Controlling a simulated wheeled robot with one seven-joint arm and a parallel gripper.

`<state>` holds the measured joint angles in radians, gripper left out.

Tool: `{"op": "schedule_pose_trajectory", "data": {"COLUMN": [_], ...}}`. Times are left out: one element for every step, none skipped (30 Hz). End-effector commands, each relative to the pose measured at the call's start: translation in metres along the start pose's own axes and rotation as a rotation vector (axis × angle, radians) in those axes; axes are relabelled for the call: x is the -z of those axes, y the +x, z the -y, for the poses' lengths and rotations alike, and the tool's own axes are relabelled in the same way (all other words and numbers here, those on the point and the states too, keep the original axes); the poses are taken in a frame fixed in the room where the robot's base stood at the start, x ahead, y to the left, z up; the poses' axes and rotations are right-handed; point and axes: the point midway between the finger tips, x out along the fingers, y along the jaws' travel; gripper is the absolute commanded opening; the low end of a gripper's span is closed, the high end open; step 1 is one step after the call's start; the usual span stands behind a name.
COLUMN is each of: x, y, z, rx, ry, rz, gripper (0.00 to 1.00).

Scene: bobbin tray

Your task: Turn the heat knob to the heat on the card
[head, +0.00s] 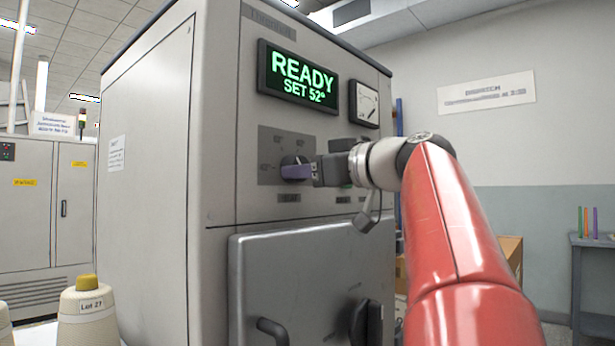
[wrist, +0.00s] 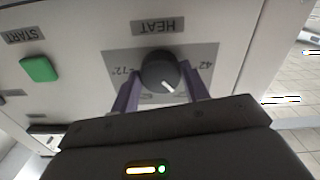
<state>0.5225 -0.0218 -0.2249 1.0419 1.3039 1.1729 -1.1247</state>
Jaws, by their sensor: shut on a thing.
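Marks 72° at left and 42° at right are readable; others are partly hidden by my fingers. My gripper (wrist: 163,78) has one purple finger on each side of the knob and is shut on it. In the head view the knob (head: 291,160) is partly behind my gripper (head: 297,172). A green display (head: 297,79) reads READY, SET 52°. No card with a readable heat is visible.
A green START button (wrist: 39,69) is beside the knob plate. A dial gauge (head: 367,103) is right of the display. Below is a grey door (head: 290,270) with dark handles. A yarn cone (head: 87,312) labelled Lot 27 stands at lower left. A wall sign (head: 487,92) is unreadable.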

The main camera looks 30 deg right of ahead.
Motion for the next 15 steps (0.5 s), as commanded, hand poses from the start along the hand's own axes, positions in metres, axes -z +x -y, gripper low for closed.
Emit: {"op": "schedule_pose_trajectory", "data": {"x": [-0.0033, -0.0034, -0.0037, -0.0037, -0.0035, -0.0033, -0.0031, -0.0033, -0.0031, -0.0031, -0.0027, -0.0024, -0.0023, -0.0021, -0.0024], "y": [0.0004, 0.0003, 0.0003, 0.0004, 0.0003, 0.0002, 0.0001, 0.0002, 0.0002, 0.0002, 0.0001, -0.0001, -0.0001, 0.0000, 0.0002], "z": [0.0010, 0.0008, 0.0003, 0.0001, 0.0001, 0.0002, 0.0002, 0.0000, -0.0003, -0.0005, -0.0006, -0.0007, -0.0008, -0.0008, -0.0011], "rx": [0.002, 0.001, 0.000, 0.000, 0.000, 0.000, 0.000, 0.000, 0.000, 0.000, 0.000, -0.001, -0.001, 0.000, 0.000], "ry": [-0.038, -0.062, -0.097, -0.124, -0.152, -0.191, -0.220, -0.247, -0.286, -0.314, -0.344, -0.381, -0.409, -0.438, -0.474], "rz": [-0.001, -0.001, -0.001, -0.001, -0.001, -0.001, -0.001, 0.000, 0.000, 0.000, 0.000, 0.000, 0.000, 0.000, 0.000], "gripper": [0.23, 0.23, 0.23, 0.23, 0.23, 0.23, 0.23, 0.23, 0.23, 0.23, 0.23, 0.23, 0.23, 0.23, 0.23]}}
